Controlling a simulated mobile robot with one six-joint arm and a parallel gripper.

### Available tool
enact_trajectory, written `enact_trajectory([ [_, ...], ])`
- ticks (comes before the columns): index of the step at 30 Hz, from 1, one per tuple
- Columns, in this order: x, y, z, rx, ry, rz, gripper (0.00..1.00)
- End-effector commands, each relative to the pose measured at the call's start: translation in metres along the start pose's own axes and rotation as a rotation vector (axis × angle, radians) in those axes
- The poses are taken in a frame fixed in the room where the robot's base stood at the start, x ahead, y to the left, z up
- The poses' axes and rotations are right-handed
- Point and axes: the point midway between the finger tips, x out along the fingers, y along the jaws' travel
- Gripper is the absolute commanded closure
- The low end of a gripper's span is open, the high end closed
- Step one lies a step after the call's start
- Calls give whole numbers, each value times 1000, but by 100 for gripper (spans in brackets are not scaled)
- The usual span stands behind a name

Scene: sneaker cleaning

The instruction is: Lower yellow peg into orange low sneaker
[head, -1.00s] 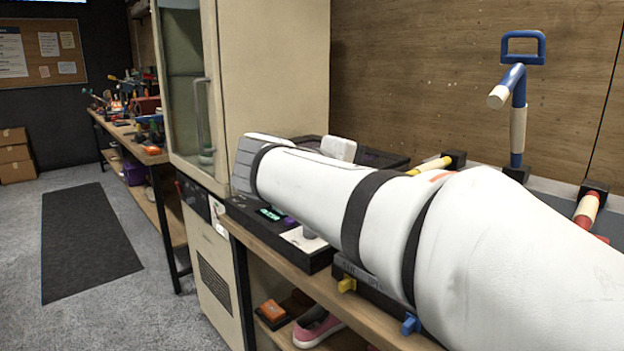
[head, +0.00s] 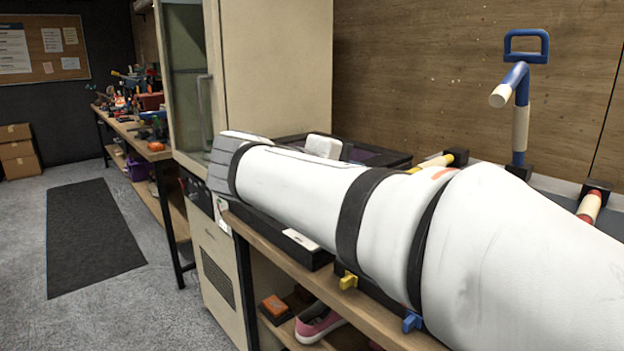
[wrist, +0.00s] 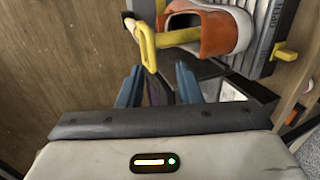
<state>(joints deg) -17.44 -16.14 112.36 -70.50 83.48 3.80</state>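The orange low sneaker (wrist: 216,37), orange and white, lies on a ribbed grey surface at the top of the wrist view. The yellow peg (wrist: 147,48) has a loop handle left of the shoe, and a yellow bar runs from it to the shoe's opening; how deep it sits I cannot tell. In the head view the yellow peg (head: 432,163) lies low from its black pivot block, its front end hidden by my arm. My gripper (wrist: 158,78) has its two blue fingers apart with nothing between them, just short of the handle. The head view hides the gripper.
A blue peg (head: 520,105) stands raised, and a red peg (head: 590,206) is at the right. A yellow knob (head: 348,282) and a blue knob (head: 412,322) stick out at the bench front. A pink shoe (head: 318,322) is on the lower shelf.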

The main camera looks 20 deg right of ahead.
Motion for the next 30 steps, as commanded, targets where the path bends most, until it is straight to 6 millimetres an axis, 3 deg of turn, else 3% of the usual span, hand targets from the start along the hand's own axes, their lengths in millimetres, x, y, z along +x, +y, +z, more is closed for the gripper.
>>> enact_trajectory([
  [3,-19,1,-2,-2,5,0,68],
  [10,-39,0,-2,-2,1,-2,68],
  [26,-41,0,-1,-2,-3,-7,68],
  [30,-37,-3,6,-18,-4,-92,68],
])
